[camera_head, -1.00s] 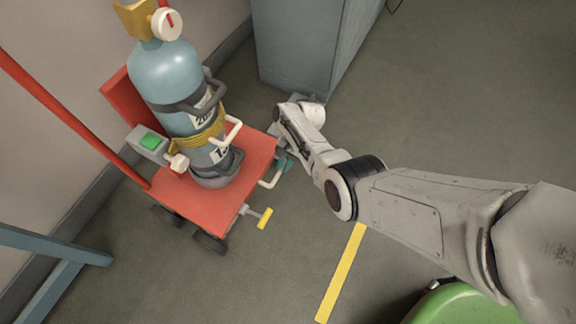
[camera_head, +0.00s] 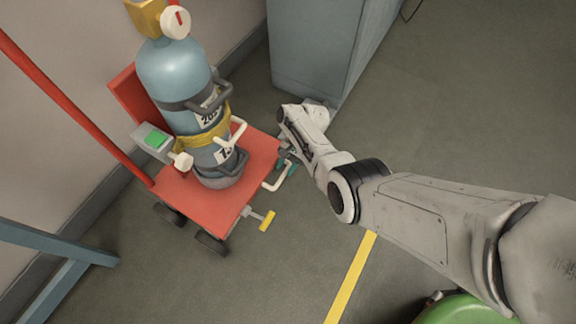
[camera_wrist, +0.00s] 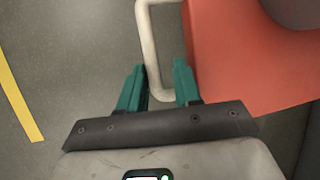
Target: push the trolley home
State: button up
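The red trolley (camera_head: 200,205) stands near the wall and carries a blue-grey gas cylinder (camera_head: 172,70) strapped upright with a yellow band. A pale U-shaped handle (camera_head: 278,184) sticks out from the trolley's right side. The handle also shows in the wrist view (camera_wrist: 148,45), beside the red deck (camera_wrist: 240,70). My gripper (camera_wrist: 160,84) is open, with its two teal fingers apart at the handle's outer corner. The handle's bent end appears between the fingers, partly behind the right one; contact cannot be told. In the head view my wrist partly hides the gripper.
A grey-blue cabinet (camera_head: 315,45) stands behind my wrist. A yellow floor line (camera_head: 350,279) runs right of the trolley. A yellow-ended lever (camera_head: 267,220) juts from the trolley's front. A blue frame (camera_head: 60,250) is at left, a green round object (camera_head: 470,310) at bottom right. Floor at right is clear.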

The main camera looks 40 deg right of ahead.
jog(key=shift+o, duration=0.7)
jog(key=shift+s, duration=0.1)
jog(key=p+v, duration=0.6)
jog(key=v, duration=0.4)
jog(key=shift+d+r, duration=0.2)
jog(key=shift+r, duration=0.2)
jog(key=s+a+r+n+h, duration=0.1)
jog(key=s+a+n+h, duration=0.15)
jog(key=s+n, duration=0.65)
jog(key=s+a+r+n+h, duration=0.35)
jog(key=s+r, duration=0.95)
jog(key=s, duration=0.5)
notch_tip(320, 180, up, 30)
jog(key=a+p, duration=0.1)
jog(key=p, duration=2.9)
jog(key=shift+n+y, duration=0.35)
jog(key=shift+y, duration=0.05)
